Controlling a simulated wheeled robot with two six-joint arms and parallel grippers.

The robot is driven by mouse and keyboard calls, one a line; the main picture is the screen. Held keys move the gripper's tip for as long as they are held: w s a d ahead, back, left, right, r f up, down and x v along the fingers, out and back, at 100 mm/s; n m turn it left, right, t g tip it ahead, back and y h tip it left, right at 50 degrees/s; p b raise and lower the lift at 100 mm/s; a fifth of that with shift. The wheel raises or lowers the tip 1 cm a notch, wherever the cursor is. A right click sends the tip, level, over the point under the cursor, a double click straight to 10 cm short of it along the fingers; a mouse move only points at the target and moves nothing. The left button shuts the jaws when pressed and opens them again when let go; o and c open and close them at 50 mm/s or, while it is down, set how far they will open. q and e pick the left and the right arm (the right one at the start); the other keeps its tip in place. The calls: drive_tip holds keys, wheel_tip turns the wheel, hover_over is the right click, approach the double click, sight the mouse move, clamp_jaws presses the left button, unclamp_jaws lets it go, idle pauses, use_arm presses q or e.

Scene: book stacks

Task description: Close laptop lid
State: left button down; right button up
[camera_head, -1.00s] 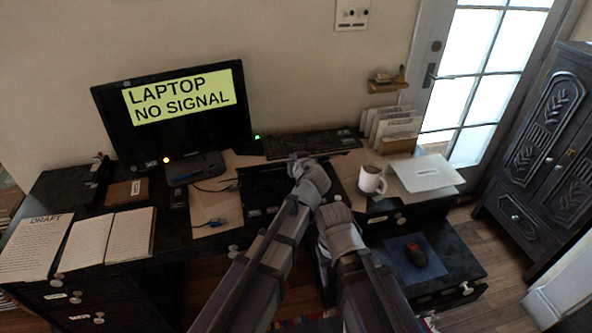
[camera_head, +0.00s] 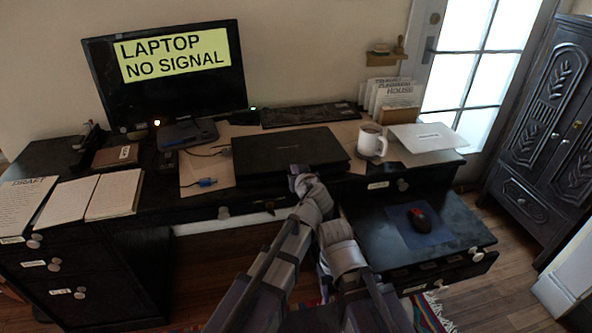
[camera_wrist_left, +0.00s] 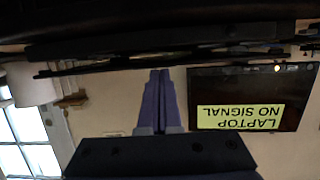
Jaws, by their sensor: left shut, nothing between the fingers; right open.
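The black laptop (camera_head: 285,150) lies on the desk below the monitor, its dark lid folded down over the base. In the left wrist view, which is upside down, thin dark slabs (camera_wrist_left: 110,66) cross the top; a narrow gap shows between them, and I cannot tell whether the lid is fully flush. My left gripper (camera_head: 299,174) is at the laptop's front edge, with its fingers (camera_wrist_left: 159,98) together and empty; contact is unclear. My right gripper (camera_head: 330,228) is open and empty, lower, in front of the desk near the open drawer.
An open drawer (camera_head: 455,225) with a mouse (camera_head: 420,218) juts out at right. A white mug (camera_head: 371,143) and a flat white device (camera_head: 428,137) stand right of the laptop. The monitor (camera_head: 170,75) reads "LAPTOP NO SIGNAL". Papers and a notebook (camera_head: 115,193) lie left.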

use_arm(q)
wheel_tip(320, 180, down, 2)
drive_tip(key=shift+s+f+b, duration=0.1)
drive_tip(key=shift+b, duration=0.6)
drive_tip(key=shift+s+f+b, duration=0.35)
drive_tip(key=shift+f+b, duration=0.05)
drive_tip(key=shift+b, duration=0.1)
use_arm(e)
drive_tip(key=shift+s+d+f, duration=0.1)
drive_tip(key=shift+s+f, duration=0.1)
drive_tip(key=shift+f, duration=0.6)
drive_tip(key=shift+s+f, duration=0.15)
drive_tip(key=shift+f, duration=0.6)
use_arm(q)
drive_tip(key=shift+r, duration=0.15)
use_arm(e)
drive_tip(key=shift+r, duration=0.15)
use_arm(q)
wheel_tip(320, 180, up, 11)
drive_tip(key=p, duration=1)
drive_tip(key=shift+d+f+p, duration=0.15)
drive_tip(key=shift+f+p, duration=0.05)
drive_tip(key=shift+p, duration=0.15)
use_arm(e)
wheel_tip(320, 180, up, 10)
drive_tip(key=shift+w, duration=0.2)
use_arm(q)
drive_tip(key=shift+w, duration=0.1)
